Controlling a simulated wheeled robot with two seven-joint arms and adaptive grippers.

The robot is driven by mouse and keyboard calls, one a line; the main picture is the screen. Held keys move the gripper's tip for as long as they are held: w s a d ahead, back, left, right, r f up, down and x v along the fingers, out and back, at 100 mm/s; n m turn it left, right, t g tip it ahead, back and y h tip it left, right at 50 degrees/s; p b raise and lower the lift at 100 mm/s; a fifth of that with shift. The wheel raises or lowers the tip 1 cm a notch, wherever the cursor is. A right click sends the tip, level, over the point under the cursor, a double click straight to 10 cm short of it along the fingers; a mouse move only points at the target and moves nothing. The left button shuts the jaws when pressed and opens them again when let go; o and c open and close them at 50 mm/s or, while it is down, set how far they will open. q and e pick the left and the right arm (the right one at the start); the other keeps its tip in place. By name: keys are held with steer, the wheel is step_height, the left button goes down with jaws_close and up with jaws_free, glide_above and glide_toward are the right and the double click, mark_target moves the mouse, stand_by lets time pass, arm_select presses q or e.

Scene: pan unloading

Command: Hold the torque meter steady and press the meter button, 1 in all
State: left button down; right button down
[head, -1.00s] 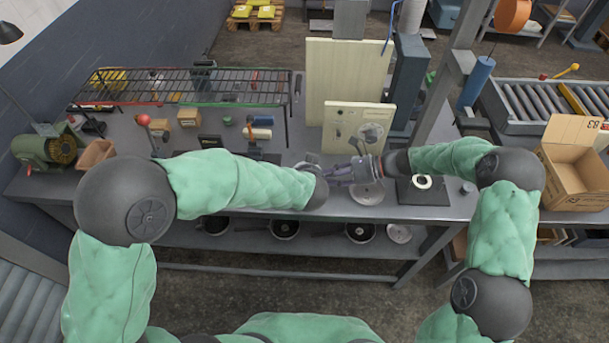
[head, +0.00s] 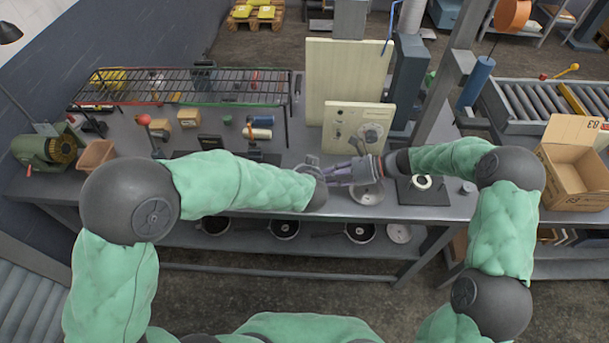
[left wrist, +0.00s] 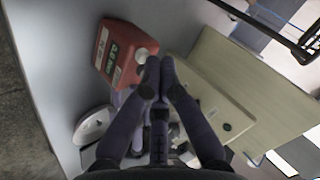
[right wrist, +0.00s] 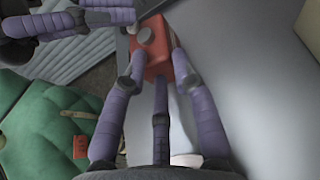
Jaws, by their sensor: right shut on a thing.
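The torque meter is a red box with a green readout on its face in the left wrist view (left wrist: 125,50). It has a pale round button (left wrist: 142,57) near one edge. It also shows in the right wrist view (right wrist: 152,45), between the fingers of my right gripper (right wrist: 158,78), which is shut on it. My left gripper (left wrist: 155,62) is shut and empty, its fingertips together right beside the button. I cannot tell whether they touch it. In the head view the meter is mostly hidden by the grippers.
Both grippers are over the front of the grey workbench (head: 300,205). A cream panel with a dial (head: 352,115) stands just behind them. A round metal dish (head: 367,195) and a dark mat with a white ring (head: 421,182) lie close by. A wire rack (head: 190,85) stands back left.

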steer(key=shift+s+a+f, duration=0.1)
steer(key=shift+s+f, duration=0.3)
steer(key=shift+f, duration=0.15)
arm_select(q)
steer(key=shift+r, duration=3.25)
arm_select(e)
steer(key=c, duration=0.9)
jaws_free()
steer(key=shift+w+r, duration=0.15)
steer(key=shift+w, duration=0.1)
steer(key=shift+r, duration=0.1)
